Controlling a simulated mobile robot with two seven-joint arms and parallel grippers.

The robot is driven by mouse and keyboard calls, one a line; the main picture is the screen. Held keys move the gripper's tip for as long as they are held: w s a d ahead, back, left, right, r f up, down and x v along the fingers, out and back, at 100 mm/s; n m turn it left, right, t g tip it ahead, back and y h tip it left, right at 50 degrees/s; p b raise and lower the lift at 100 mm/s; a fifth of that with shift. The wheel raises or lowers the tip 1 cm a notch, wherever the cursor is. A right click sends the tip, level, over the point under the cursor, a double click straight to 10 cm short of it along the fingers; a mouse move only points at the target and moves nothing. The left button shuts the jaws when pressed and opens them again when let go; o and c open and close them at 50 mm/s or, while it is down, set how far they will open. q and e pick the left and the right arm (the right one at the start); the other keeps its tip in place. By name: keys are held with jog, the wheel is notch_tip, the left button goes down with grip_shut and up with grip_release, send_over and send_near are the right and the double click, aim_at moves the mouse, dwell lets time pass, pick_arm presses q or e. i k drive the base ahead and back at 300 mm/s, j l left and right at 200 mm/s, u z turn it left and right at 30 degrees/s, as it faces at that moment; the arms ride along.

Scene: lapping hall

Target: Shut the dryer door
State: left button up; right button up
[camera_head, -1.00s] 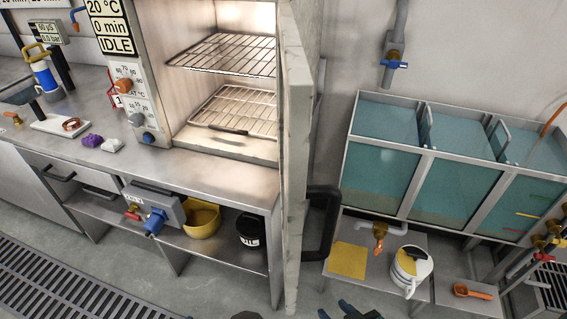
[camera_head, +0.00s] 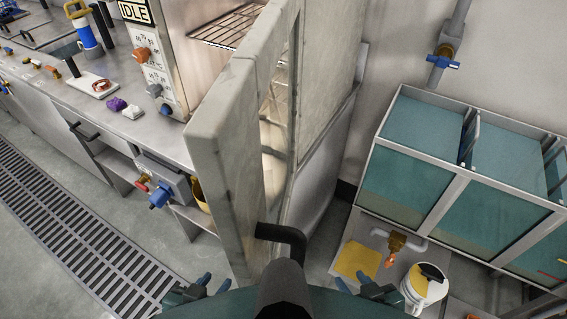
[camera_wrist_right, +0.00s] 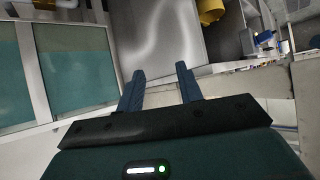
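The grey dryer door (camera_head: 222,165) stands open in the head view, its thick edge facing me. It hides much of the dryer's lit interior. A wire rack (camera_head: 228,25) shows inside, left of the door. The door's black handle (camera_head: 285,236) is low on its right side, and its lower part is hidden. My left gripper (camera_head: 207,286) is low in the head view, left of the handle, with fingers apart. My right gripper (camera_head: 366,287) is to the right of the handle. In the right wrist view its two fingers (camera_wrist_right: 161,82) are apart with nothing between them.
Teal-sided tanks (camera_head: 470,185) stand at the right, with a yellow cloth (camera_head: 356,262) and a white jug (camera_head: 424,283) below them. A counter (camera_head: 75,92) with a valve box (camera_head: 163,178) runs left. A floor grate (camera_head: 75,230) lies along open floor.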

aim_at(222, 137)
jog(key=k+l+z, duration=0.15)
jog(key=k+z, duration=0.2)
jog(key=k, duration=0.15)
jog(key=i+l, duration=0.1)
jog(key=l, duration=0.95)
